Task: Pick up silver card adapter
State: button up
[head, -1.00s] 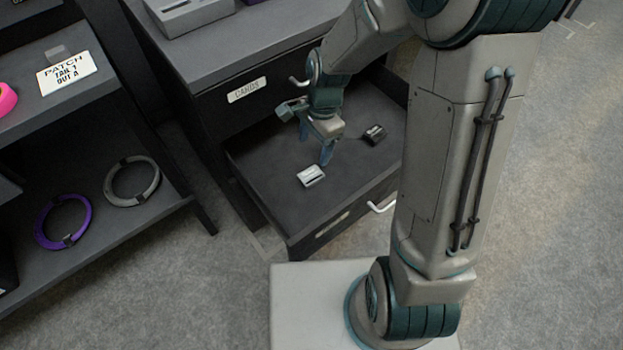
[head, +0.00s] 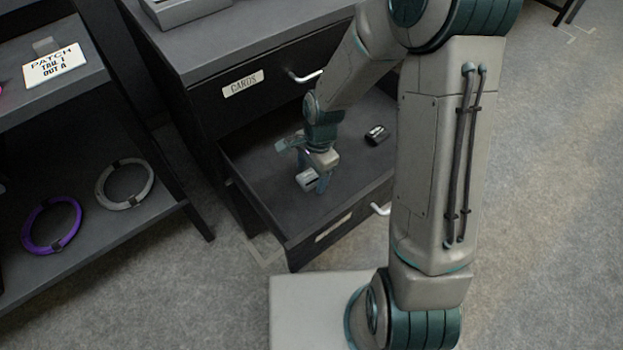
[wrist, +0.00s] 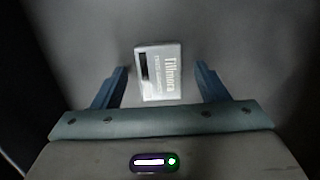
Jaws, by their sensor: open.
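The silver card adapter (head: 306,180) lies on the floor of the open drawer in the head view. In the wrist view the adapter (wrist: 159,73) shows its printed face and a dark slot at its left side. My gripper (wrist: 160,82) is open, with one blue finger to the left of the adapter and one to the right, gaps showing on both sides. In the head view my gripper (head: 322,183) is low in the drawer beside the adapter and partly covers it.
The open drawer (head: 345,214) has raised walls around my gripper. A black adapter (head: 377,135) lies farther back right in it. A closed drawer labelled CARDS (head: 243,83) is above. A shelf at left holds a purple cable coil (head: 51,225) and a grey one (head: 124,184).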

jog(key=shift+c, duration=0.4)
jog(key=c, duration=1)
jog(key=shift+r, duration=0.15)
